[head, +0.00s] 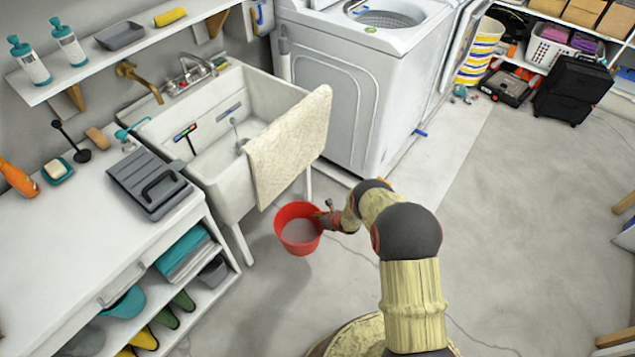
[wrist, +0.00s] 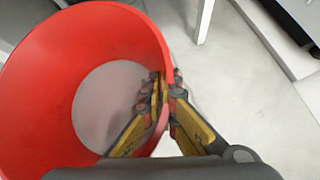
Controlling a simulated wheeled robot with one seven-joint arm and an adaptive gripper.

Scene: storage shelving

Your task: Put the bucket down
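The red bucket (head: 283,218) is in front of the sink, beside its front leg, in the head view. It looks upright, and its grey inside bottom shows no contents. In the wrist view the bucket (wrist: 40,100) fills the left half. My gripper (wrist: 166,88) is shut on the bucket's right rim, with one finger inside the wall and one outside. In the head view my gripper (head: 328,214) meets the bucket's right side. I cannot tell whether the bucket's base touches the floor.
The white sink (head: 215,180) with a cream towel (head: 290,145) over its edge stands behind the bucket. A white counter (head: 70,250) with lower shelves is at left. A washing machine (head: 345,100) stands behind. The grey floor (head: 290,300) around the bucket is clear.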

